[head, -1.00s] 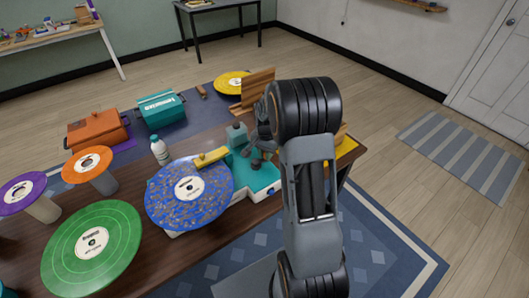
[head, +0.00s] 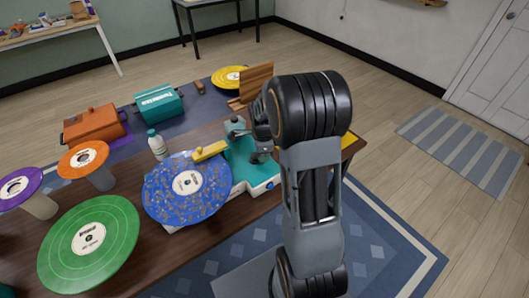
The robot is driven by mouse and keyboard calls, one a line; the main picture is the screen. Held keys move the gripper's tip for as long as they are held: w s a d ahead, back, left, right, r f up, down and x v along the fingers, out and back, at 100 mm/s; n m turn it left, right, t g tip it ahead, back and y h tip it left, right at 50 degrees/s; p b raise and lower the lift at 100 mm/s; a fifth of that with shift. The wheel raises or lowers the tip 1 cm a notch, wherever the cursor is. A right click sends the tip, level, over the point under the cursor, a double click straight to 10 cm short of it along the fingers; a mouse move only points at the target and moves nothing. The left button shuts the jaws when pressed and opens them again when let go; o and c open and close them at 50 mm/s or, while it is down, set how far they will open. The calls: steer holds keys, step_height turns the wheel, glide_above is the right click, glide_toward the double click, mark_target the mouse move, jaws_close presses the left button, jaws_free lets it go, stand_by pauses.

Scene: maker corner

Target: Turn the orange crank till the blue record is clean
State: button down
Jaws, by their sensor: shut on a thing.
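The blue record (head: 187,190) lies flat on the teal and white cleaning machine (head: 247,170) at the front of the wooden table. Brown-orange specks are spread over its blue face, around a white label. A yellow arm (head: 209,151) of the machine reaches over the record's far edge. My gripper (head: 263,149) is at the machine's right side, partly covered by my own arm. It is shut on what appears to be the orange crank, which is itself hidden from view.
A green record (head: 88,243) lies left of the blue one. Orange (head: 83,159) and purple (head: 20,187) records stand on pedestals behind. A white bottle (head: 157,145) stands close behind the blue record. A wooden rack (head: 250,86) stands beyond the machine.

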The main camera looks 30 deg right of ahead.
steer(key=shift+s+a+m, duration=0.1)
steer(key=shift+a+m, duration=0.15)
steer(key=shift+m, duration=0.5)
steer(key=shift+s+a+m, duration=0.1)
steer(key=shift+a+m, duration=0.15)
steer(key=shift+m, duration=0.5)
steer(key=c, duration=1)
jaws_free()
steer(key=shift+r, duration=0.1)
step_height(320, 180, up, 14)
steer(key=shift+f, duration=0.15)
